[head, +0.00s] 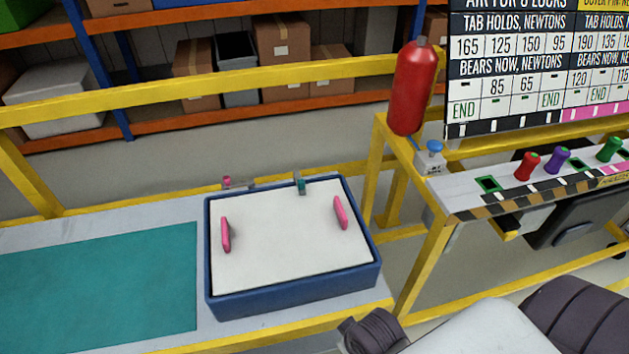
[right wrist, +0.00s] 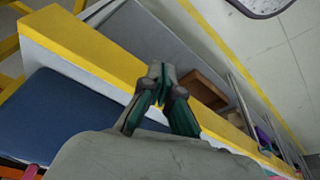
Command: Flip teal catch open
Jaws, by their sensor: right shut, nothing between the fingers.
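The teal catch (head: 301,183) is small and sits at the far edge of a blue case (head: 300,297) with a white lid panel (head: 285,240). It looks upright, but it is too small to tell its exact position. In the right wrist view, my right gripper (right wrist: 159,76) is shut and empty, its fingertips together. A blue surface, likely the case side (right wrist: 60,125), lies left of it in that view. The fingers do not show in the head view, where only grey and dark parts of my arm appear at the lower right. My left gripper is not in view.
Two pink handles (head: 225,234) stand on the lid. A small pink-tipped fitting (head: 228,182) is at its far left edge. A teal mat (head: 100,290) lies left. A red cylinder (head: 413,88) and a panel with coloured knobs (head: 527,166) stand right.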

